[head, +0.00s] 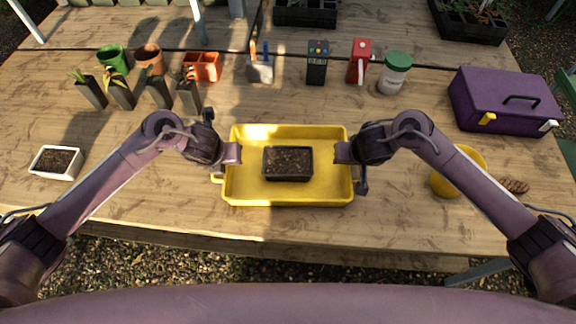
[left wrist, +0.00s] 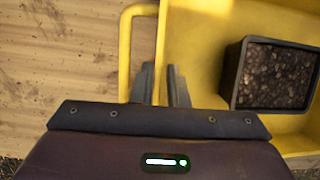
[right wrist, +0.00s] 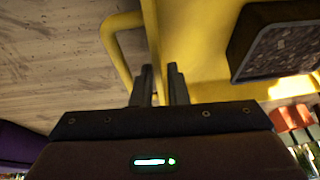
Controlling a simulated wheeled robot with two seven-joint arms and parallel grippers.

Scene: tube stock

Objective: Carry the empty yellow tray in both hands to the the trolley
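The yellow tray (head: 240,190) is at the front middle of the wooden table. It is not empty: a dark rectangular pot of soil (head: 288,163) sits inside it, also seen in the left wrist view (left wrist: 278,75). My left gripper (head: 237,153) is at the tray's left end, one finger on each side of the end wall, beside a loop handle (left wrist: 138,50). My right gripper (head: 345,153) straddles the right end wall the same way. Both look shut on the wall. I cannot tell whether the tray touches the table. No trolley is in view.
A yellow round pot (head: 445,182) stands close right of the tray, by my right arm. A white soil pot (head: 57,162) is at left. A purple toolbox (head: 505,100), a white jar with green lid (head: 393,75) and several small pots line the back. The table's front edge is near.

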